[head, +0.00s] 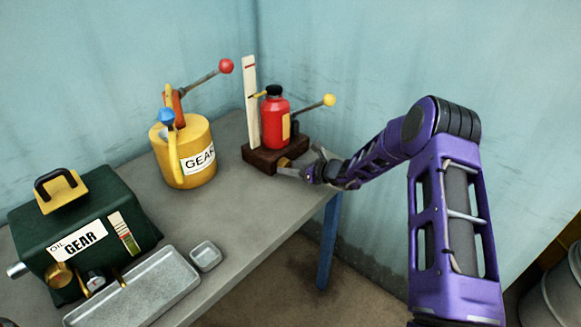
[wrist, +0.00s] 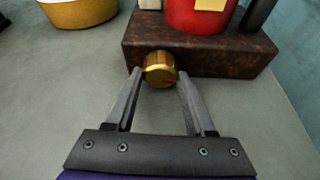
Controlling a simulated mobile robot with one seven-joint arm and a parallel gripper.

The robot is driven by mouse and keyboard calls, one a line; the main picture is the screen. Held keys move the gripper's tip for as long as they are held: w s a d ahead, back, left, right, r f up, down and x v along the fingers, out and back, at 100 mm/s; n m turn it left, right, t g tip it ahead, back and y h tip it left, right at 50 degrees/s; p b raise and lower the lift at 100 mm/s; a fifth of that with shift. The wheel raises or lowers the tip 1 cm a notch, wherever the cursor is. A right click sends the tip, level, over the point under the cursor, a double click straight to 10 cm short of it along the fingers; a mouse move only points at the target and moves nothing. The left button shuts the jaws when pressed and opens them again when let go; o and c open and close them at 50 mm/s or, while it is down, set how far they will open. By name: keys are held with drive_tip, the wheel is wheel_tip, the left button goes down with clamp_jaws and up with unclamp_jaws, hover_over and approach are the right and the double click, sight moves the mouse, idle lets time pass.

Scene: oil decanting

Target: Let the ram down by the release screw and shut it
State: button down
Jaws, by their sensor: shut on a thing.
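The red bottle jack (head: 274,128) stands upright on a dark brown base block (head: 262,154) at the table's far right corner. Its black-topped ram (head: 273,91) has a small yellow pointer (head: 258,95) reaching to a white upright scale (head: 251,110) with a red mark near its top. The release screw is a brass knob (wrist: 160,68) on the block's front face, with a red mark on it; it also shows small in the head view (head: 284,162). My gripper (wrist: 158,76) is shut on this knob, one finger at each side.
A lever with a yellow ball (head: 329,100) sticks out right of the jack. A yellow gear oil can (head: 185,150) with a red-balled lever stands to its left. A green oil box (head: 85,230), a grey tray (head: 150,293) and a small dish (head: 205,256) are nearer. Walls stand close behind.

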drive_tip(key=c, duration=0.5)
unclamp_jaws()
drive_tip(key=v, duration=1.7)
drive_tip(key=shift+s+d+r, duration=0.1)
drive_tip(key=shift+s+d, duration=0.05)
